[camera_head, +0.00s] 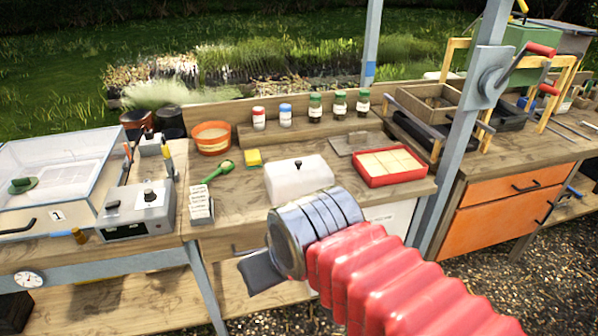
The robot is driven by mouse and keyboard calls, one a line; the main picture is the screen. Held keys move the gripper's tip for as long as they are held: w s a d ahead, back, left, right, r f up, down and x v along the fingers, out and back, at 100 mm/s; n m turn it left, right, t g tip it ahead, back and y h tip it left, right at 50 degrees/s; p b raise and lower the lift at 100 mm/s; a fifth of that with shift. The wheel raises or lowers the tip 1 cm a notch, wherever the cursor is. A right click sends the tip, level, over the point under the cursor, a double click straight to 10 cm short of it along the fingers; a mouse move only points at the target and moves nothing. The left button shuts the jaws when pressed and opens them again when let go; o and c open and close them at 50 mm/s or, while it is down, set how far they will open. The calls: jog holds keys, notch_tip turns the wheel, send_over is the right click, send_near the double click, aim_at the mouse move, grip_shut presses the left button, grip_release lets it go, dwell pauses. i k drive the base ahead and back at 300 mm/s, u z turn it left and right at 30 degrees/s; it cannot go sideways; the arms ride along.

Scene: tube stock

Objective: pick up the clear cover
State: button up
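A pale, whitish box-shaped cover (299,181) with a small black knob on top sits on the middle wooden bench. It looks closed and I cannot see anything inside it. A larger see-through case (85,170) stands on the left bench, with a dark handle and a label "1" at its front. I cannot tell for sure which of the two is the clear cover. My gripper (262,273) shows only as a dark grey piece below my silver wrist, in front of the middle bench's front edge. It appears apart from both; its fingertips are not clear.
A red tray (397,168) with pale blocks lies just right of the whitish cover. A green spoon (218,171), a yellow sponge (253,157) and a stack of white cards (201,205) lie to its left. Several jars stand behind. A grey post (463,130) rises at right.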

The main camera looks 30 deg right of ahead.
aim_at(284, 181)
jog(key=i, duration=0.9)
jog(key=u, duration=0.05)
